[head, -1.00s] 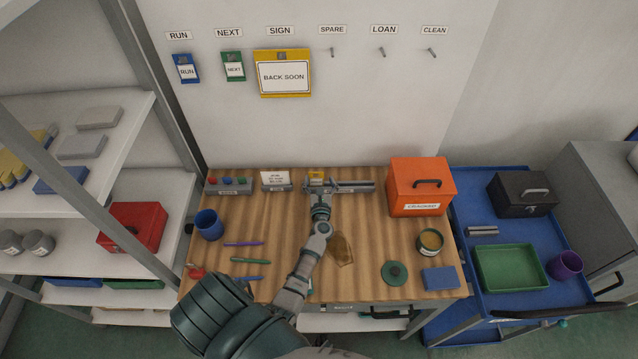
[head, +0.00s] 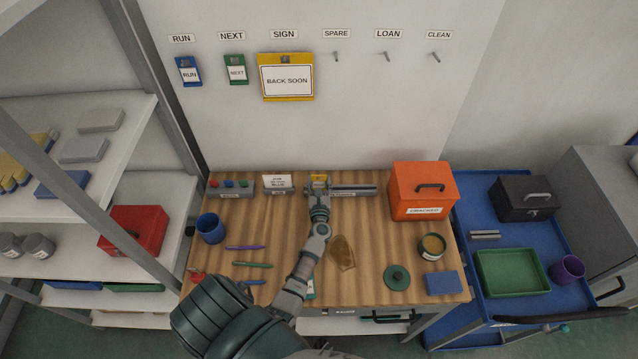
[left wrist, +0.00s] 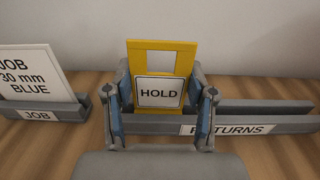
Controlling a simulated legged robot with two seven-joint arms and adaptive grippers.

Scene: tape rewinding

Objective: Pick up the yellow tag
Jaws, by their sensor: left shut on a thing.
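The yellow tag (left wrist: 160,62) stands upright in the left wrist view, with a square opening at its top and a white HOLD label. It also shows at the back of the workbench in the head view (head: 319,179). My left gripper (left wrist: 163,100) is shut on the tag, with one finger at each side of it. The tag is at the left end of the grey RETURNS rack (left wrist: 262,122). My right gripper is not in view.
The JOB card holder (left wrist: 42,112) stands just left of my left gripper. An orange box (head: 423,190) stands on the right of the wooden bench (head: 300,222). A blue cup (head: 211,228), pens and a tin (head: 431,247) are nearer. Other tags hang on the wall.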

